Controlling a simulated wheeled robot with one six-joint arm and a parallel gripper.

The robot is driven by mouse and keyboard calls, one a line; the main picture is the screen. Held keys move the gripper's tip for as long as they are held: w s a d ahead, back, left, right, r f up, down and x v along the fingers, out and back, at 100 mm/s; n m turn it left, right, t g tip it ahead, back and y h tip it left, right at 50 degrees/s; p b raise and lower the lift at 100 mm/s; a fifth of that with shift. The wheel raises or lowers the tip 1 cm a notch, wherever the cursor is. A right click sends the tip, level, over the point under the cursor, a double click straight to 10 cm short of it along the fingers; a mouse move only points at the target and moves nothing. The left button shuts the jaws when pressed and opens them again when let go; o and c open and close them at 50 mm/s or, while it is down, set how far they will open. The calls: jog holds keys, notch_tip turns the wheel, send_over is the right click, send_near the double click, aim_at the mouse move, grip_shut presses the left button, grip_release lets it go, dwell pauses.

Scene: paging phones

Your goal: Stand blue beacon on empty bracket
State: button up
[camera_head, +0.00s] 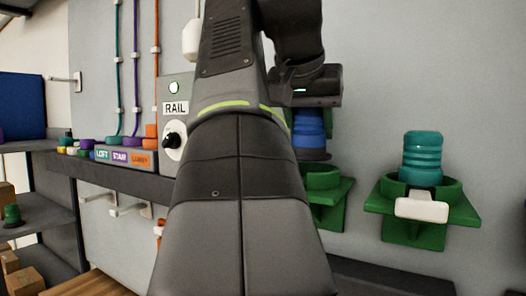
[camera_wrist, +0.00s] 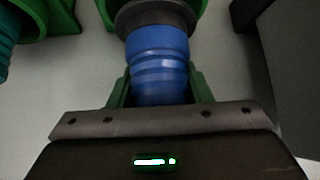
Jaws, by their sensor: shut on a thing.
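The blue beacon (camera_head: 310,134) is upright, its dark grey base (camera_head: 313,155) downward. My gripper (camera_head: 309,118) is shut around its upper part from above. In the wrist view the blue beacon (camera_wrist: 160,62) sits between the green-edged fingers of my gripper (camera_wrist: 158,88). A green bracket (camera_head: 328,187) on the wall is directly below the beacon, partly hidden by my arm. The beacon's base is at or just above the bracket's ring; I cannot tell whether they touch. The bracket (camera_wrist: 192,10) also shows at the wrist view's top edge.
A second green bracket (camera_head: 385,208) at right holds a teal beacon (camera_head: 422,157), with a white block (camera_head: 421,207) at its front. Left are the RAIL panel (camera_head: 176,107) with a black knob, coloured labels, and shelves (camera_head: 40,213) with boxes. The wall above the right bracket is clear.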

aim_at(310, 148)
jog(key=shift+f, duration=1.9)
jog(key=o, duration=1.3)
jog(key=shift+f, duration=0.15)
jog(key=v, duration=1)
jog(key=shift+s+a+r, duration=0.2)
jog(key=shift+r, duration=0.1)
jog(key=shift+v, duration=0.75)
jog(key=shift+o, duration=0.3)
